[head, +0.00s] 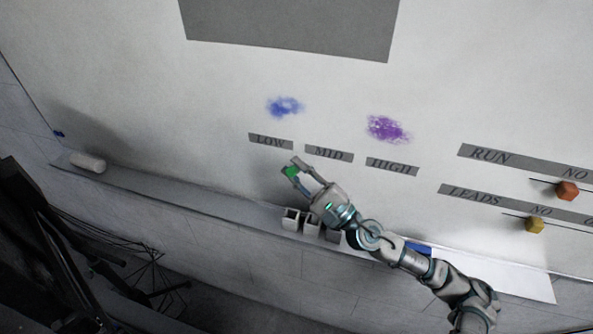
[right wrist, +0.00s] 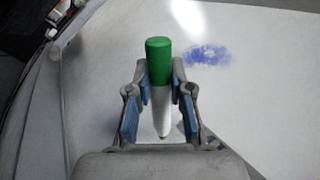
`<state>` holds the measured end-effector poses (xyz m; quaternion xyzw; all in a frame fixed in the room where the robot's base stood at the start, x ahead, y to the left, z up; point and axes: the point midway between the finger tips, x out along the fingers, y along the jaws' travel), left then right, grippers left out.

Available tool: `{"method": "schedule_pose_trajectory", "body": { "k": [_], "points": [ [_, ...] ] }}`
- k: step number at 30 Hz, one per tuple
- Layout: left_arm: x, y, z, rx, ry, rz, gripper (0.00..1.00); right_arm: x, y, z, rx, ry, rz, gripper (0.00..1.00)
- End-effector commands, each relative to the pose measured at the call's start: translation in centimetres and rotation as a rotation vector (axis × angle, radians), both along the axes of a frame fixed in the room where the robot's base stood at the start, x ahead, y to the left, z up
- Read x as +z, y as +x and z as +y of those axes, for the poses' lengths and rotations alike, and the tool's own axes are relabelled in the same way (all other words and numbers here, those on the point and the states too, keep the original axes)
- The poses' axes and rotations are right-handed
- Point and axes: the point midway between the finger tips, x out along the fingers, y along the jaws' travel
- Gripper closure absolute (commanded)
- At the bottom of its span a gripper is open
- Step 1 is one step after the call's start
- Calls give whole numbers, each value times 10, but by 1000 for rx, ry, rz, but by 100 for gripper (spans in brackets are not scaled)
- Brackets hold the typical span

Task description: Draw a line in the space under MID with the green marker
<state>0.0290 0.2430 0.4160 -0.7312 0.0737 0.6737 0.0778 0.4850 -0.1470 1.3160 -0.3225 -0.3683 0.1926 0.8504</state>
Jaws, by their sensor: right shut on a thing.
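My right gripper (head: 304,170) is shut on the green marker (head: 290,171) in front of the whiteboard, below the LOW and MID labels. In the right wrist view the marker (right wrist: 159,62) has a green end and a pale tapered body, and stands between the blue-padded fingers of the gripper (right wrist: 159,85). The MID label (head: 329,154) is a grey strip between the LOW label (head: 270,141) and the HIGH label (head: 392,167). The board below MID looks bare, partly covered by my gripper. Whether the marker touches the board is unclear. My left gripper is not seen.
A blue scribble (head: 285,107) and a purple scribble (head: 388,129) are above the labels. A ledge (head: 205,196) below bears small holders (head: 291,219) and a white cylinder (head: 88,162). An orange block (head: 567,191) and a yellow block (head: 534,225) are at right.

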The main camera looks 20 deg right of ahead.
Motion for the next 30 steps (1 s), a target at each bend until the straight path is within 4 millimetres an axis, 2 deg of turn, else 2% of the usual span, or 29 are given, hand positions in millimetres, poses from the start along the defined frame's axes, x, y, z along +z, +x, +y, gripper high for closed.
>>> {"method": "schedule_pose_trajectory", "body": {
  "k": [30],
  "points": [
    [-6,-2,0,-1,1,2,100,0,10,-8,-1,-1,-1,100]
  ]
}}
